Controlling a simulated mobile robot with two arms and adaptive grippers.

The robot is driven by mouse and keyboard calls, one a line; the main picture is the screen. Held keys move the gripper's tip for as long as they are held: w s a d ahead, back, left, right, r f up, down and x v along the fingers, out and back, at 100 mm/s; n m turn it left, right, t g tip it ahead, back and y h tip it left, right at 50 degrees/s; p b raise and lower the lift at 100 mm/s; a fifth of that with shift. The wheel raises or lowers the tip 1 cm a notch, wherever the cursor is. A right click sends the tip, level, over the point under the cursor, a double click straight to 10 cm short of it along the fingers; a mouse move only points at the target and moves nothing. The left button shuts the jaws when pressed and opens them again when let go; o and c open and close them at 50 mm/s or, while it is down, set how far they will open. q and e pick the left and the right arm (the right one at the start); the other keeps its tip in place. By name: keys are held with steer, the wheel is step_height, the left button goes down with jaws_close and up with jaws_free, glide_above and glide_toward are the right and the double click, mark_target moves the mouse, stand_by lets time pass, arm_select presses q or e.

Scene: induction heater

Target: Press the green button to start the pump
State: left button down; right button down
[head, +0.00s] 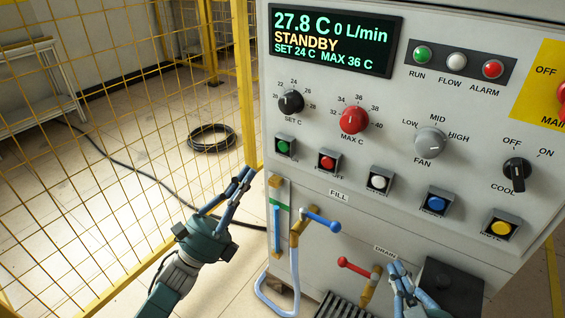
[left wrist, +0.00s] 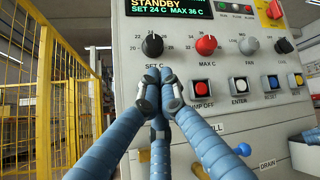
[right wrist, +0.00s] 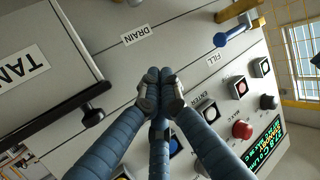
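The green button (head: 283,146) sits in a dark square housing at the left end of the button row on the grey panel. My left gripper (head: 250,172) is shut and empty, with its fingertips left of and below the green button, apart from it in the head view. In the left wrist view the left fingertips (left wrist: 159,96) cover the place left of the red button (left wrist: 202,87), so the green button is hidden there. My right gripper (head: 399,270) is shut and empty, low by the drain valve; its tips (right wrist: 160,92) meet in the right wrist view.
The display (head: 334,40) reads STANDBY, 27.8 C and 0 L/min. Red, white, blue and yellow buttons continue the row, with knobs above. The blue-handled fill valve (head: 320,221) and red-handled drain valve (head: 354,267) stick out below. A yellow mesh fence (head: 120,150) stands left.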

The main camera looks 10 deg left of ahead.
mark_target(284, 146)
arm_select(q)
steer(key=shift+s+d+r+m+h, duration=0.1)
steer(key=shift+s+r+m+h, duration=0.2)
steer(key=shift+m+h, duration=0.15)
arm_select(e)
steer(key=shift+s+r, duration=0.1)
steer(key=shift+r, duration=0.2)
arm_select(q)
steer(key=shift+w, duration=0.1)
